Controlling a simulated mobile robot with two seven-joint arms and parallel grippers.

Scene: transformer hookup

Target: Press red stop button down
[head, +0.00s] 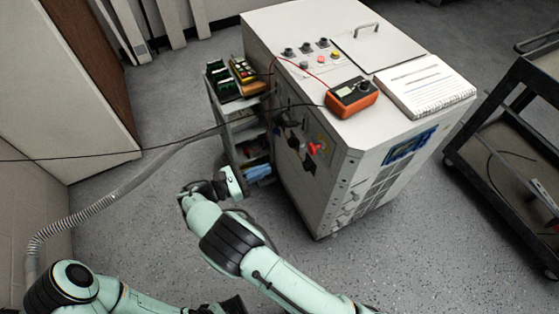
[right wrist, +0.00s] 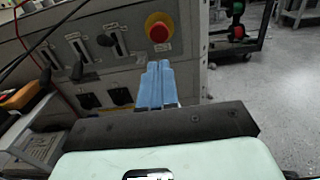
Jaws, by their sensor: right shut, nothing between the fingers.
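The red stop button (right wrist: 158,28) is a round red cap on a yellow ring, set on the cabinet's front panel in the right wrist view. In the head view it shows as a small red knob (head: 315,148) on the cabinet front. My right gripper (head: 258,172) is left of the button in the head view, with its blue fingers pointing toward the cabinet. In the right wrist view the fingers (right wrist: 157,85) are shut together and empty, with their tips just below the button in the picture. I see no contact. My left gripper is out of view.
The white cabinet (head: 350,210) carries an orange meter (head: 352,97) and a notebook (head: 425,86). A small cart (head: 238,130) stands at its left, close to my right gripper. Black knobs (right wrist: 104,40) sit left of the button. A dark cart (head: 500,195) stands right.

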